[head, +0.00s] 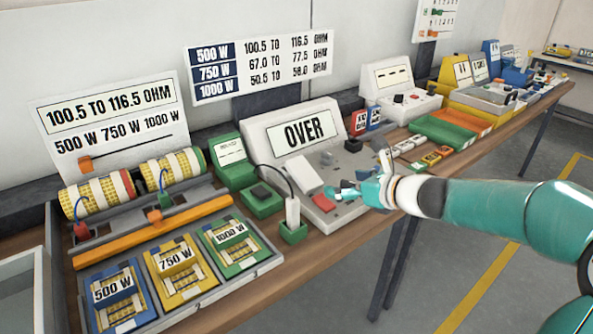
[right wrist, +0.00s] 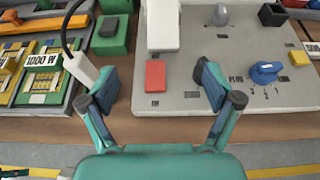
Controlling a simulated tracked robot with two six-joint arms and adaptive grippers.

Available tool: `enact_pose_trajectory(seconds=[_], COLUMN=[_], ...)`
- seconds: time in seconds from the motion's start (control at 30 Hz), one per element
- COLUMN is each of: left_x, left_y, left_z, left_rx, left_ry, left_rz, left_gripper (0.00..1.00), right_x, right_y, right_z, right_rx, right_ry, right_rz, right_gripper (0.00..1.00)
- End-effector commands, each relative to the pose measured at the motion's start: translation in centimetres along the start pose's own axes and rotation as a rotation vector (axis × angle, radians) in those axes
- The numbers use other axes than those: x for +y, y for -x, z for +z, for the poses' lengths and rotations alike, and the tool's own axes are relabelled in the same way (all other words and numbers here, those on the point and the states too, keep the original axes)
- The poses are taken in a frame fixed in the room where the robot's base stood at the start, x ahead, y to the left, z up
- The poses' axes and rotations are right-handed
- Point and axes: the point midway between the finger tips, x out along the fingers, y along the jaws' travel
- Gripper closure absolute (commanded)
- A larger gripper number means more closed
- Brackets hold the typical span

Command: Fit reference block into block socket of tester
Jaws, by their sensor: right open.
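The tester (head: 290,122) is the pale grey console whose screen reads OVER. A dark, box-like fitting (head: 353,145) on its right side may be the block socket; it also shows at the top right of the right wrist view (right wrist: 272,14). I cannot tell for certain which thing is the reference block; a black block (head: 261,192) sits on a green stand left of the tester. My right gripper (head: 345,192) is over the tester's front edge. In the right wrist view its fingers (right wrist: 155,78) are apart and empty, either side of a red button (right wrist: 156,76). My left gripper is not seen.
A white probe (head: 292,210) on a cable stands in a green holder, close to my right gripper's left finger. A blue knob (right wrist: 265,70) is right of the fingers. Red and blue blocks (head: 366,119) stand behind.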

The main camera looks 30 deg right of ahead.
Motion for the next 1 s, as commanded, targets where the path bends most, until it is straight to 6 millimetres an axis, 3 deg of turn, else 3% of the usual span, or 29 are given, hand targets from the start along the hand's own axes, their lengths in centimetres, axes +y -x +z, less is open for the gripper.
enact_pose_trajectory(seconds=[0.17,0.53,0.87,1.0], left_x=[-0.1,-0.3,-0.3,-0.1], left_y=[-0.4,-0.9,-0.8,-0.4], left_z=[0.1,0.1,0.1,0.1], left_rx=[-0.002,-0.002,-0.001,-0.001], left_ry=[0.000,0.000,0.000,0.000], left_rz=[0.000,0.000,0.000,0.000], left_gripper=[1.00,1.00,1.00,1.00], right_x=[-0.2,-0.6,-0.7,-0.9], right_y=[-1.7,-9.1,-11.5,-13.3], right_z=[0.3,0.3,0.4,0.6], right_rx=[-0.014,-0.011,-0.011,-0.010], right_ry=[-0.013,-0.014,-0.014,-0.013], right_rz=[-0.003,-0.009,-0.013,-0.011], right_gripper=[0.10,0.10,0.10,0.10])
